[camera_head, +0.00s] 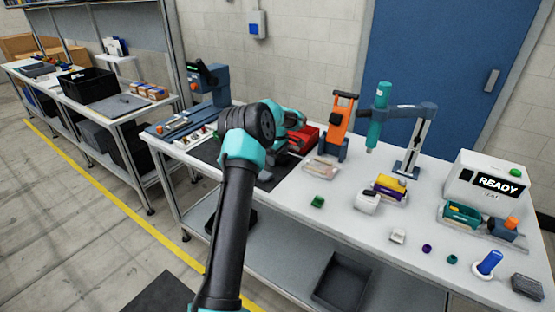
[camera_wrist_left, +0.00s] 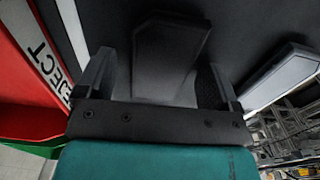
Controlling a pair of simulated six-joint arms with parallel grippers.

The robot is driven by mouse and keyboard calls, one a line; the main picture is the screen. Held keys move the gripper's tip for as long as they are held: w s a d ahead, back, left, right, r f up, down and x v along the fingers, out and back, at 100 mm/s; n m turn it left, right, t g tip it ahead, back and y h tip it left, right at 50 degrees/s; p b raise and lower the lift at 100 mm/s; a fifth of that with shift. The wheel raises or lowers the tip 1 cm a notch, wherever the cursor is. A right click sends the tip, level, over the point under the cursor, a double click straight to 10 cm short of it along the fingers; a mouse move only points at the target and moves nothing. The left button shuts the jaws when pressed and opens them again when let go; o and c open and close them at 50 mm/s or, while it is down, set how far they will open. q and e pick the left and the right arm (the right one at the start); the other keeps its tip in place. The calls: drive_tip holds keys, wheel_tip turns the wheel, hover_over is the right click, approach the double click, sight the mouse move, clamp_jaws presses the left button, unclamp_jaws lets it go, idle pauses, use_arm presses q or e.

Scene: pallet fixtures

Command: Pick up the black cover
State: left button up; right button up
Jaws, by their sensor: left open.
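The black cover (camera_wrist_left: 168,55) is a dark block with angled faces in the left wrist view, lying on a dark surface. My left gripper (camera_wrist_left: 155,80) is open, with one finger on each side of the cover. The fingers look apart from it, but dark shading makes contact hard to judge. In the head view my left gripper (camera_head: 280,165) is over the dark mat (camera_head: 208,152), mostly hidden behind my own arm. I cannot make out the cover there. My right gripper is in neither view.
A red bin (camera_head: 306,138) marked REJECT stands close beside the gripper and also shows in the wrist view (camera_wrist_left: 25,80). A grey angular part (camera_wrist_left: 285,75) lies on the other side. An orange fixture (camera_head: 340,125) and a teal press (camera_head: 382,105) stand to the right.

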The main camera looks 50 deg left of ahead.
sight(278, 157)
use_arm(q)
drive_tip(key=c, duration=1)
drive_tip(key=shift+r, duration=0.15)
drive_tip(key=shift+r, duration=1.45)
drive_tip(key=shift+s+d+r, duration=0.1)
drive_tip(key=shift+r, duration=0.15)
drive_tip(key=s+d, duration=0.3)
drive_tip(key=d, duration=0.1)
drive_tip(key=s+d+r, duration=0.1)
drive_tip(key=s+d, duration=0.6)
drive_tip(key=d, duration=0.1)
drive_tip(key=shift+s+r, duration=0.15)
